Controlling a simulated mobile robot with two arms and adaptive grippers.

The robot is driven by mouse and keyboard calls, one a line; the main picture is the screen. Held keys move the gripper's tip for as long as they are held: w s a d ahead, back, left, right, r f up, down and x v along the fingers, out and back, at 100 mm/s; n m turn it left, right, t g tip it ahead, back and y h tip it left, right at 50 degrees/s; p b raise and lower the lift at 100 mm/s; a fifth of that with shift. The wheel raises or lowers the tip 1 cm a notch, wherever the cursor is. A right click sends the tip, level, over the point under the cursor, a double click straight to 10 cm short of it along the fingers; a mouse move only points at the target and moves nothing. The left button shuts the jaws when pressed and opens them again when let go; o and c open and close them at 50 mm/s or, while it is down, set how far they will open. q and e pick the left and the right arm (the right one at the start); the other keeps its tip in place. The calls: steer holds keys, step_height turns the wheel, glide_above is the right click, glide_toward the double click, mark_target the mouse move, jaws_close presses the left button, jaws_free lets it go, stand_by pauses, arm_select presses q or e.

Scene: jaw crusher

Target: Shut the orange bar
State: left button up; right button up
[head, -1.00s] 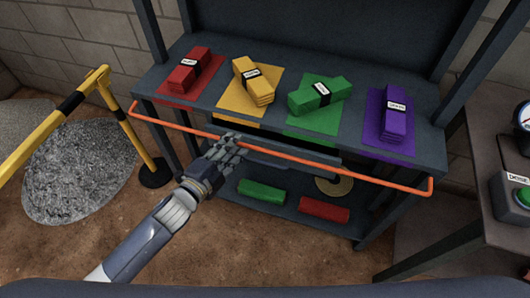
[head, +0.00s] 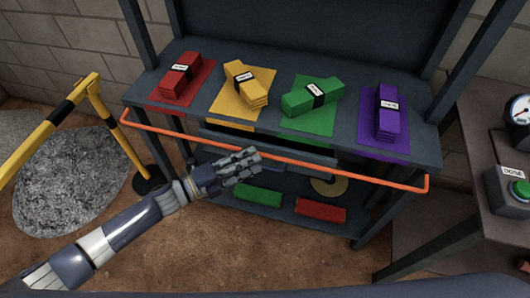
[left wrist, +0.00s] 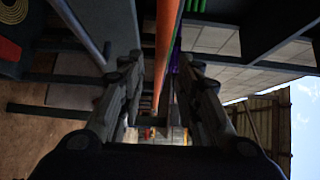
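The orange bar (head: 370,178) runs across the front of the dark shelf unit, just below its upper shelf, with bent ends at left and right. My left gripper (head: 246,163) is at the middle of the bar, overlapping its lower edge in the head view. In the left wrist view the orange bar (left wrist: 166,42) runs lengthwise in the gap between the spread fingers of my left gripper (left wrist: 158,75). The fingers are open; whether they touch the bar cannot be told. My right gripper is not in view.
Red (head: 181,75), yellow (head: 245,84), green (head: 313,97) and purple (head: 388,113) blocks lie on coloured mats on the upper shelf. A yellow-black barrier (head: 50,125) stands at left. A side table with a green button (head: 519,188) is at right.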

mark_target(265, 155)
arm_select(q)
steer(key=x, duration=0.5)
jaws_close()
